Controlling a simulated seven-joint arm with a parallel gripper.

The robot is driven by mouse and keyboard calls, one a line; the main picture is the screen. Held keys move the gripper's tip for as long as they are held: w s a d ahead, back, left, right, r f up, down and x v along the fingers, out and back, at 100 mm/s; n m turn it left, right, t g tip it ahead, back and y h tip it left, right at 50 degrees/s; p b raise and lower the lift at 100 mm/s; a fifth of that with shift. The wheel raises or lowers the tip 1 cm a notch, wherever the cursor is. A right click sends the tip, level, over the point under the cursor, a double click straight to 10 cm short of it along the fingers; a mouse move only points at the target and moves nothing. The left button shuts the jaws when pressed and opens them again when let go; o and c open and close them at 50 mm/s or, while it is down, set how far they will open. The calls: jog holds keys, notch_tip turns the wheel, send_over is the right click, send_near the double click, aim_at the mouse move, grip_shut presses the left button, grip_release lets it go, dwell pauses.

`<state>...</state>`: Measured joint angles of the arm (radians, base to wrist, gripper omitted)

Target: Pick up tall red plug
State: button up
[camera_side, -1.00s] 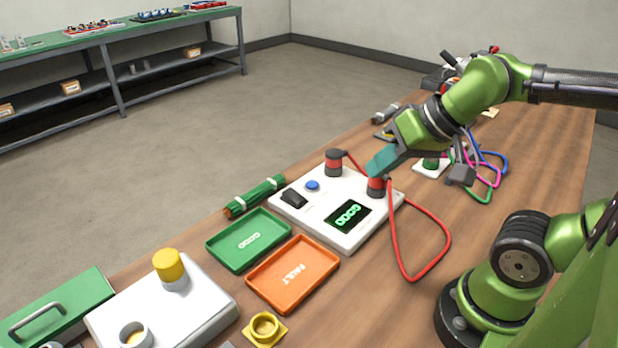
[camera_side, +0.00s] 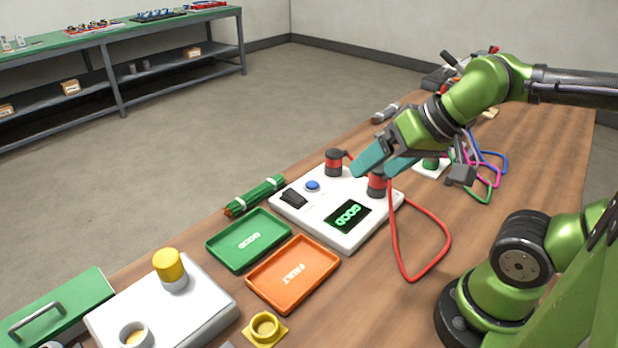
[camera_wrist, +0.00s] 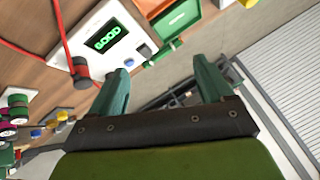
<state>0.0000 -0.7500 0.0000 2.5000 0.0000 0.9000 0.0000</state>
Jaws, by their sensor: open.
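A white tester box (camera_side: 325,227) with a lit GOOD display carries two red plugs with black parts. One red plug (camera_side: 334,160) stands at its back corner, the other red plug (camera_side: 376,187) at its right corner. A red cable loops from them. I cannot tell which is the taller. My gripper (camera_side: 373,172) is open and empty, its teal fingers spread just above the right plug. The wrist view shows one red plug (camera_wrist: 80,70) left of and outside the gap between my fingers (camera_wrist: 160,66).
A green GOOD tray (camera_side: 215,255) and an orange FAULT tray (camera_side: 254,284) lie in front of the tester. A green bundle (camera_side: 255,196) lies at its left. Coloured cables (camera_side: 492,170) lie to the right. Bare wood (camera_side: 370,305) shows in the foreground.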

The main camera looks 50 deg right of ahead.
jog(key=n+g+h, duration=0.2)
jog(key=n+g, duration=0.4)
jog(key=g, duration=0.1)
send_over(380, 167)
notch_tip(380, 167, down, 2)
jog(key=f, duration=1.1)
jog(key=shift+w, duration=0.25)
jog(key=shift+s+f, duration=0.15)
jog(key=shift+f, duration=2.55)
jog(key=shift+c, duration=0.5)
